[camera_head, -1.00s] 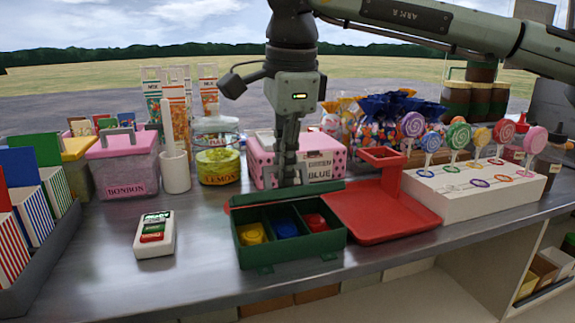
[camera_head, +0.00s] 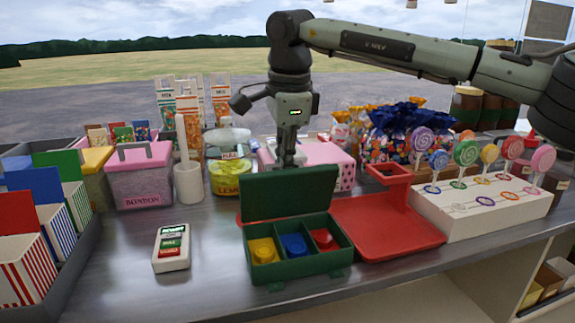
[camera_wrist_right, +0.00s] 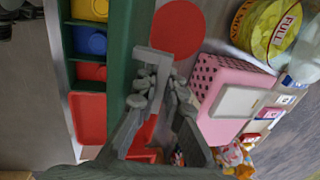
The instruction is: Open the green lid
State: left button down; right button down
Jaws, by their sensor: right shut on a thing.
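The green box (camera_head: 300,273) stands at the front of the counter with three compartments, holding a yellow, a blue and a red piece from left to right. Its green lid (camera_head: 290,195) stands up near upright at the back edge, so the inside shows. My right gripper (camera_head: 287,160) is behind the lid's top edge, fingertips partly hidden by it. In the right wrist view, my right gripper (camera_wrist_right: 165,85) is shut on a grey handle (camera_wrist_right: 150,60) on the green lid (camera_wrist_right: 122,70). My left gripper is not in view.
A red tray (camera_head: 385,240) is close to the box's right, with a white lollipop stand (camera_head: 475,220) beyond. A pink dotted box (camera_head: 340,165) and a yellow jar (camera_head: 231,180) stand behind. A small white labelled device (camera_head: 171,262) lies left, with bare counter around it.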

jog(key=c, duration=2.3)
grip_release()
jog(key=shift+w+a+f, duration=0.15)
jog(key=shift+w+a, duration=0.15)
jog(key=shift+w, duration=0.55)
jog(key=shift+w+a+f, duration=0.1)
jog(key=shift+w+a, duration=0.15)
jog(key=shift+w, duration=0.6)
jog(key=shift+o, duration=0.2)
jog(key=shift+f, duration=0.1)
jog(key=o, duration=0.7)
jog(key=shift+f, duration=0.25)
notch_tip(320, 180, up, 13)
